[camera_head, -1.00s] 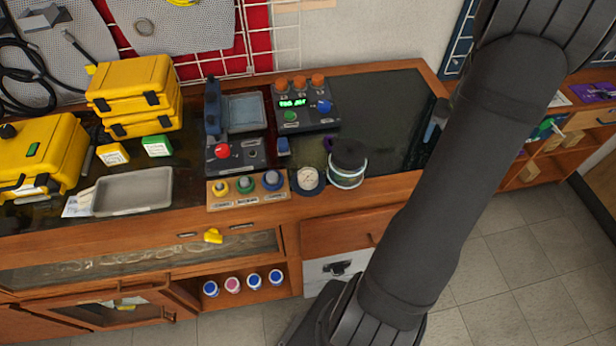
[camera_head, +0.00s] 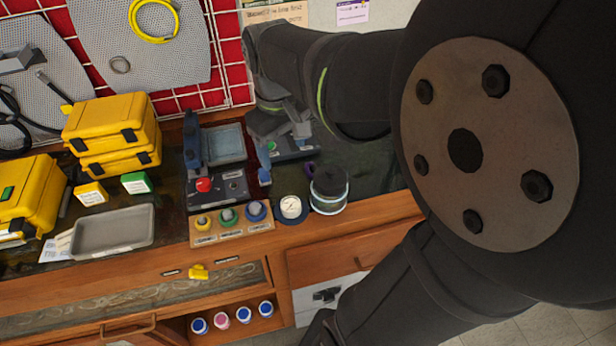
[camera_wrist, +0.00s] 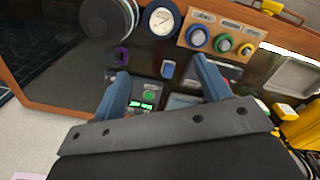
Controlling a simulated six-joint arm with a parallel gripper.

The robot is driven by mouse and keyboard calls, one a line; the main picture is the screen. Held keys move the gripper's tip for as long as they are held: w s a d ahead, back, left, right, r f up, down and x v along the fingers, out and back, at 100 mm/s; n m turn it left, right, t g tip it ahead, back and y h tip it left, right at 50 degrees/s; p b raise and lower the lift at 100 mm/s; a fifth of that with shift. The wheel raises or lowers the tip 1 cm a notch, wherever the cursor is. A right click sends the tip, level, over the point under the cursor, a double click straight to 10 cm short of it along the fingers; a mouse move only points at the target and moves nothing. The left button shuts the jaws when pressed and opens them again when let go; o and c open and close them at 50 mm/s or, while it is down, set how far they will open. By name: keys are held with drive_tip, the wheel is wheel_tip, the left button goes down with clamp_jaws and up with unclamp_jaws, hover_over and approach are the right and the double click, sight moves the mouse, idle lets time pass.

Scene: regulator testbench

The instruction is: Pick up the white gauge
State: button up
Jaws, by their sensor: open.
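The white gauge (camera_head: 291,207) has a round white dial with a dark rim and stands near the front edge of the bench, left of a dark-lidded jar. It also shows in the wrist view (camera_wrist: 161,21) at the top, beyond my fingertips. My gripper (camera_wrist: 160,80) is open and empty, its two blue fingers apart above the control box with the green display. In the head view my gripper (camera_head: 262,150) is over the bench, behind the gauge and apart from it. My arm hides part of the control box there.
The dark-lidded jar (camera_head: 329,190) stands close to the gauge's right. A wooden block with coloured knobs (camera_head: 231,228) is on its left. A grey tray (camera_head: 112,232) and yellow cases (camera_head: 112,130) are further left. The bench's front edge is just before the gauge.

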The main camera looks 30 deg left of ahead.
hover_over(290, 204)
drive_tip(key=f, duration=1.2)
drive_tip(key=shift+w+a, duration=0.15)
drive_tip(key=shift+a, duration=0.25)
drive_tip(key=shift+d+f, duration=0.2)
drive_tip(key=shift+f, duration=1.15)
drive_tip(key=shift+d+f, duration=0.2)
drive_tip(key=shift+f, duration=1.1)
drive_tip(key=c, duration=1.1)
drive_tip(key=shift+r, duration=0.15)
wheel_tip(290, 204, up, 20)
drive_tip(key=shift+f, duration=0.1)
